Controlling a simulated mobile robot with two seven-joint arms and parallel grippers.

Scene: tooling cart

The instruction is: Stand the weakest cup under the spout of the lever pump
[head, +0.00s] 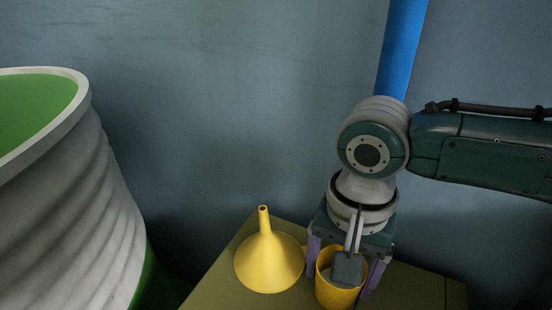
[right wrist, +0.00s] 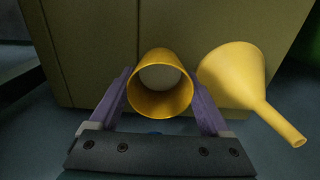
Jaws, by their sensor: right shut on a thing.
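A yellow cup (head: 338,294) is at the bottom of the head view, between the purple fingers of my right gripper (head: 343,276). The gripper comes down over it from above and is shut on it. In the right wrist view the cup (right wrist: 160,100) sits between both fingers, and its inside shows a pale round area. A grey part of my wrist hides some of the cup's mouth in the head view. I cannot tell whether the cup is touching the surface below. I cannot make out a lever pump or its spout. My left gripper is not in view.
A yellow funnel (head: 268,262) stands mouth down, spout up, close left of the cup on an olive top (head: 222,284). A blue pipe (head: 401,50) rises behind my arm. A big white ribbed container (head: 85,210), green inside, is at the left.

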